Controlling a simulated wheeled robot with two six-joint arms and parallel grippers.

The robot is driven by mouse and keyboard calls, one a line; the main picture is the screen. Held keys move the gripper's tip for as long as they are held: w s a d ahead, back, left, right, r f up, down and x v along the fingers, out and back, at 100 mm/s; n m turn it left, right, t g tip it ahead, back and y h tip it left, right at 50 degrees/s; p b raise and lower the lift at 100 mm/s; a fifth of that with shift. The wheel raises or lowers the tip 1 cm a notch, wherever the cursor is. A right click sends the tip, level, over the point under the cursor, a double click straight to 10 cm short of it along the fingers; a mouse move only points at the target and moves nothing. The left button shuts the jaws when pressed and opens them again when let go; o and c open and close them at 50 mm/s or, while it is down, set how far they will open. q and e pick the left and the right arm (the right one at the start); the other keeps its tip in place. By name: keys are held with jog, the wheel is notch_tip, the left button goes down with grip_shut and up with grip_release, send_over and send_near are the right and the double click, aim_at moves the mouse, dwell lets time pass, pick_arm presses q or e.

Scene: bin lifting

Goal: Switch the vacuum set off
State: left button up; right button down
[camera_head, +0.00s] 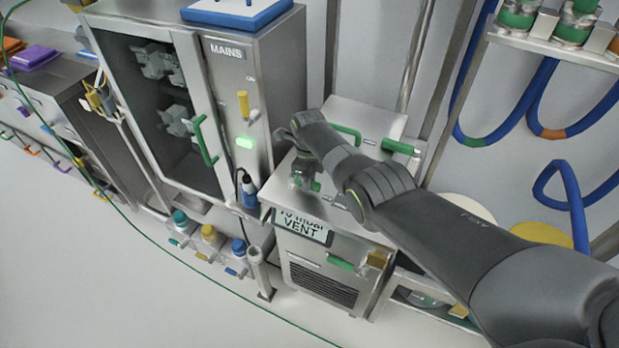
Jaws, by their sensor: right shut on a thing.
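A steel box unit (325,277) with a label reading "VENT" stands in the middle; I take it to be the vacuum set. My right arm comes in from the right and reaches down over its top. My right gripper (304,172) is at the unit's upper left, shut on a small green-and-grey fitting (315,186) there. A green handle (402,147) shows behind the arm. My left gripper is not in view.
Left of it stands a steel cabinet marked "MAINS" with a yellow lever (243,104), a lit green lamp (244,142) and a glass door (160,110). Blue hoses (500,125) hang at right. The left floor is clear except a green cable.

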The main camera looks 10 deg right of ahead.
dwell(0.3)
jog(key=c, duration=1.3)
grip_release()
notch_tip(320, 180, up, 6)
jog(key=shift+r+p, duration=0.2)
jog(key=shift+p, duration=0.9)
notch_tip(320, 180, up, 11)
jog(key=shift+r+b, duration=0.1)
jog(key=shift+b, duration=0.7)
